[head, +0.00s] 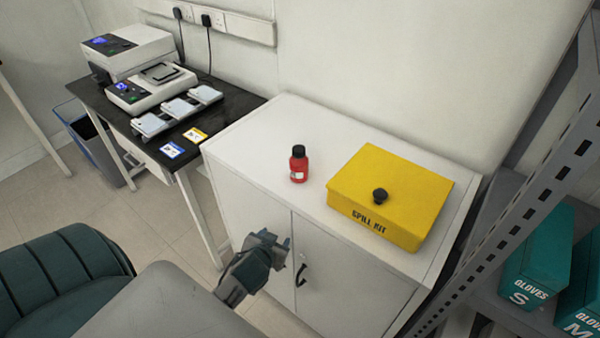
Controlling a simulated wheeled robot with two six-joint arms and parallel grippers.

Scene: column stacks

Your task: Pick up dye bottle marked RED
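The red dye bottle (299,166) stands upright on the white cabinet (245,135), left of the yellow spill kit box. It has a black cap and a small white label, whose text is too small to read. My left gripper (279,247) is in front of the cabinet doors, lower in the picture than the bottle and apart from it. Its fingers look spread, with nothing between them. My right gripper is not in view.
A yellow spill kit box (405,185) with a black knob sits right of the bottle. A dark bench (225,103) with instruments stands left. A metal shelf with teal glove boxes (540,255) is at the right. A green chair (60,270) is at lower left.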

